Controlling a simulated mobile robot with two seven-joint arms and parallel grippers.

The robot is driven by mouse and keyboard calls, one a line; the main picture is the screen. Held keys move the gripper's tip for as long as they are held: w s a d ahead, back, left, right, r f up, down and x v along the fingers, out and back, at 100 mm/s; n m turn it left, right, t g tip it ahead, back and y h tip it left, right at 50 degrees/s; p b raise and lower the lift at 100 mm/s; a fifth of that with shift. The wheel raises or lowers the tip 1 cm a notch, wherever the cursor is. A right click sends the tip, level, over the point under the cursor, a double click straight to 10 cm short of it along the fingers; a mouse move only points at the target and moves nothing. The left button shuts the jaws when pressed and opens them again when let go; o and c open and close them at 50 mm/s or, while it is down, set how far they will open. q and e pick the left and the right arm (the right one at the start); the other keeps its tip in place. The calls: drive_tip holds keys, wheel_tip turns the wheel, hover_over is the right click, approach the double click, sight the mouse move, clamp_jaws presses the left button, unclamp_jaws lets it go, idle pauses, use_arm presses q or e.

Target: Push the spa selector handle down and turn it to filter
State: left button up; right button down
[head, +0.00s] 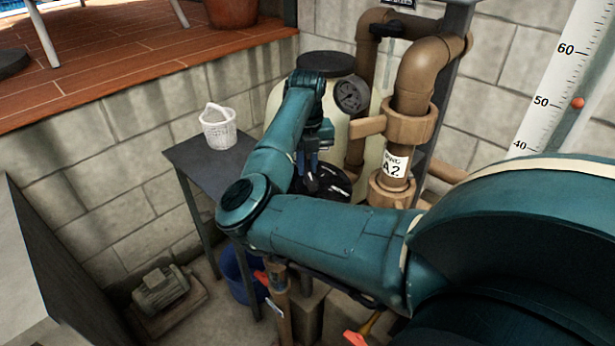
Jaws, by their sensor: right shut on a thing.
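My right arm reaches in from the right and bends at its elbow. My right gripper (311,180) points down in front of the cream filter tank (275,105). Its fingers are shut on a black part, which looks like the spa selector handle. A black round valve top (338,187) shows around and behind the fingers. The forearm and gripper hide much of the handle and the valve, so its height, angle and marked positions cannot be read. My left gripper is not in view.
A pressure gauge (352,95) sits on the tank. Brown pipes (413,100) with an A2 label stand close to the right. A dark side table (205,160) holds a white basket (217,127). A blue bucket (241,272) and a pump (160,289) are on the floor.

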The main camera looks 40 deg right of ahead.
drive_tip(key=m+b, duration=0.1)
drive_tip(key=m, duration=0.1)
drive_tip(key=f+m+b, duration=0.1)
drive_tip(key=m+b, duration=0.1)
drive_tip(key=m, duration=0.1)
drive_tip(key=shift+r+m+b, duration=0.1)
drive_tip(key=shift+m+b, duration=0.35)
drive_tip(key=shift+m, duration=0.45)
drive_tip(key=m+b, duration=0.1)
drive_tip(key=m, duration=0.2)
drive_tip(key=shift+b, duration=0.3)
drive_tip(key=shift+r+m, duration=0.1)
drive_tip(key=shift+m, duration=0.4)
drive_tip(key=shift+r, duration=0.1)
drive_tip(key=c, duration=1.6)
unclamp_jaws()
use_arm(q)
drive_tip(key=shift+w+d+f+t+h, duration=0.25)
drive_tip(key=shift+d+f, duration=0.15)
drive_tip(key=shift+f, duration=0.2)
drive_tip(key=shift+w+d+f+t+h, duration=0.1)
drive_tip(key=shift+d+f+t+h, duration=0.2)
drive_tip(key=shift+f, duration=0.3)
use_arm(e)
drive_tip(key=o, duration=0.4)
drive_tip(key=shift+r, duration=0.1)
drive_tip(key=shift+c, duration=0.2)
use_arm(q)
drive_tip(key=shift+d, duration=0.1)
